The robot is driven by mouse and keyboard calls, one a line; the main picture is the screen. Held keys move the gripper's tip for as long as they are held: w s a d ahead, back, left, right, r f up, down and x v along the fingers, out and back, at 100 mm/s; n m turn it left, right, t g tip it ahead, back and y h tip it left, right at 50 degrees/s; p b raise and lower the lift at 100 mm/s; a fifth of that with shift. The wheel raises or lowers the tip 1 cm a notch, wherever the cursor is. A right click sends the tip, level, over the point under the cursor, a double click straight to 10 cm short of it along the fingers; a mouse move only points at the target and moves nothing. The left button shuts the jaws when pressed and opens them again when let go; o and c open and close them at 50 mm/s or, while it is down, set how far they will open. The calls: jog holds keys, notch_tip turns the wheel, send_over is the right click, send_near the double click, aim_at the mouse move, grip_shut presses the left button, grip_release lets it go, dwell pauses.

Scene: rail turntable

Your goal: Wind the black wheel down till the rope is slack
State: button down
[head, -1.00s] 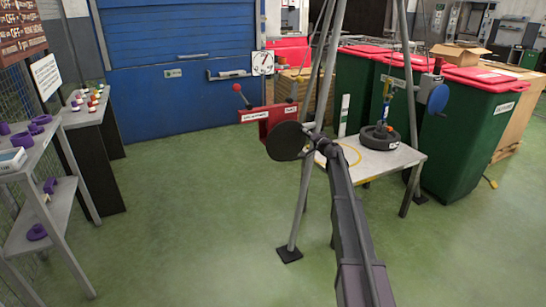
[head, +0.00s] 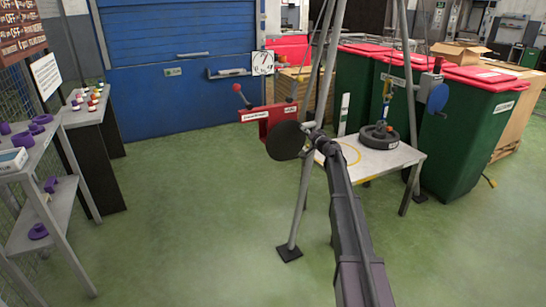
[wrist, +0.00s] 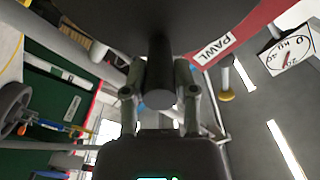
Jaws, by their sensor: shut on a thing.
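The black wheel (head: 285,141) is mounted beside the red bracket on the metal frame. In the wrist view its dark disc (wrist: 105,18) fills the top. My gripper (head: 318,140) is at the wheel's right side in the head view. In the wrist view my gripper (wrist: 160,95) is shut on the wheel's dark round handle (wrist: 159,85), one finger on each side. A dark round weight (head: 379,136) rests on the small table (head: 372,163), with a yellow and blue hook piece (head: 386,100) above it. The rope is too thin to judge as taut or slack.
A red bracket (head: 262,116) with a red-knobbed lever (head: 238,90) and a dial (head: 263,63) stand behind the wheel. Green bins (head: 465,135) stand right, shelves (head: 40,190) left. The green floor between is clear.

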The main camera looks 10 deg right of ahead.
jog(key=shift+a+r+n+p, duration=0.4)
jog(key=shift+a+r+n, duration=0.15)
jog(key=shift+n, duration=0.25)
jog(key=shift+s+a+r+n, duration=0.1)
jog(key=shift+s+a+n, duration=0.05)
jog(key=shift+a+n, duration=0.2)
jog(key=shift+c, duration=1.1)
grip_release()
jog(key=shift+d, duration=0.1)
jog(key=shift+s+d, duration=0.1)
jog(key=shift+v, duration=4)
